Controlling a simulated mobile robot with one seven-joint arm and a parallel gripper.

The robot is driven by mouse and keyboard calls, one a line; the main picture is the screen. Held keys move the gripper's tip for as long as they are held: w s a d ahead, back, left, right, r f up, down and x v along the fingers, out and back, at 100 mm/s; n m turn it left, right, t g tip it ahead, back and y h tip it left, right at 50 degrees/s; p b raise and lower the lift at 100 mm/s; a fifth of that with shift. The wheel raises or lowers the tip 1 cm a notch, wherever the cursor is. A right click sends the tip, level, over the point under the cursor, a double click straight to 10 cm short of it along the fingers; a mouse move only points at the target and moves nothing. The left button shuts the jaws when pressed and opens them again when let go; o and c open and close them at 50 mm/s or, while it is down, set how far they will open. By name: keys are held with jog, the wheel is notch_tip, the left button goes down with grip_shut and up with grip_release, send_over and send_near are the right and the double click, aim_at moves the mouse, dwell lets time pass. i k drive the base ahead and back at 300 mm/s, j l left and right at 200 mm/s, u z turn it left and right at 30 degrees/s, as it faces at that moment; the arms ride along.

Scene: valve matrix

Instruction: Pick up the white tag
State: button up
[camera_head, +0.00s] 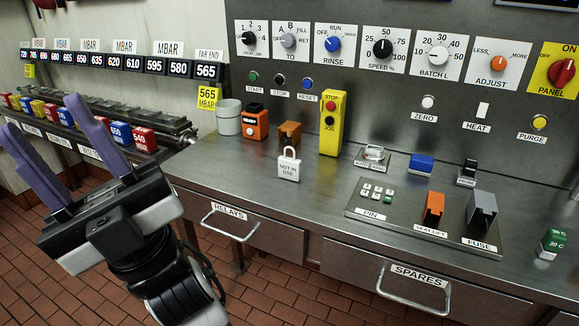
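The white tag (288,168) is shaped like a padlock with a loop on top and reads "NOT IN USE". Nothing hides the tag.
Behind the tag are an orange block (289,133), an orange-and-black box (254,122) and a tall yellow stop box (333,122). A grey cup (229,117) stands to their left. A keypad plate (400,232) lies to the right. The counter just around the tag is clear.

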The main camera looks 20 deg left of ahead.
aim_at(290, 168)
jog(key=i+j+z, duration=0.25)
jog(key=j, duration=1.25)
jog(key=k+j+z, duration=0.1)
jog(key=j+z, duration=0.2)
jog(key=j, duration=1.15)
